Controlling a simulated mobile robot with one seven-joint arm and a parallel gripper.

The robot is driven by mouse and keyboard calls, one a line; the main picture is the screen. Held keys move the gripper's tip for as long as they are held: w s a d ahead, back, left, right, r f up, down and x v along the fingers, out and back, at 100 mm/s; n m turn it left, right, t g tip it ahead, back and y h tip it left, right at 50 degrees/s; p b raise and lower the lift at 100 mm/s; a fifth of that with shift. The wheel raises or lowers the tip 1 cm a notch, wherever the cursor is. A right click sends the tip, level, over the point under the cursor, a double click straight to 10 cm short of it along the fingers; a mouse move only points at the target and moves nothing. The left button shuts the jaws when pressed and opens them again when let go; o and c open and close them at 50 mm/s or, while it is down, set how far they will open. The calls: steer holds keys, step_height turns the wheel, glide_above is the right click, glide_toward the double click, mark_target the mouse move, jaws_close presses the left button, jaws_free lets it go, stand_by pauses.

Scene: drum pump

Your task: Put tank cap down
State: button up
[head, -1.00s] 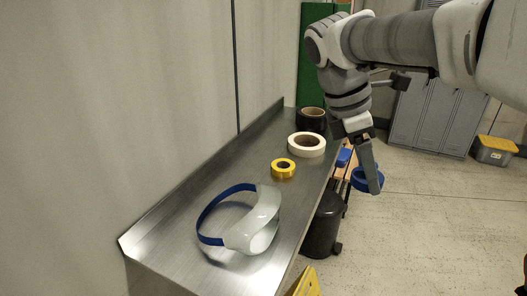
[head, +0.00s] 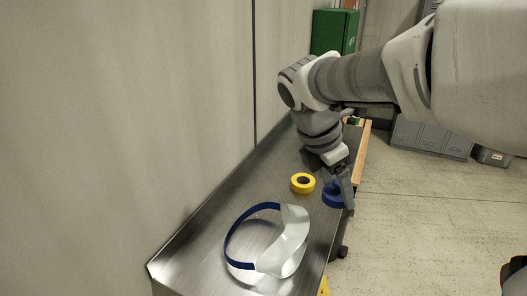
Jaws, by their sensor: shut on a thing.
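The blue tank cap (head: 332,195) is a round blue piece at the right edge of the steel bench. My gripper (head: 343,190) is shut on it and partly covers it. The cap is over or at the bench's right edge, to the right of the yellow tape roll; I cannot tell whether it touches the bench top.
The steel bench (head: 205,238) runs along the wall. A yellow tape roll (head: 303,183) lies left of the cap. A face shield (head: 285,250) with a blue band lies at the near end. A green cabinet (head: 333,32) and grey lockers (head: 432,138) stand behind.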

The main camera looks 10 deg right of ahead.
steer(key=w+a+f, duration=0.2)
steer(key=w, duration=0.1)
steer(key=w+a+f, duration=0.2)
steer(key=shift+w+a+p, duration=0.1)
steer(key=shift+w+p, duration=0.05)
steer(key=shift+p, duration=0.25)
steer(key=shift+f, duration=2)
steer(key=shift+f, duration=0.2)
steer(key=o, duration=1.2)
steer(key=shift+o, duration=0.2)
steer(key=shift+r, duration=0.1)
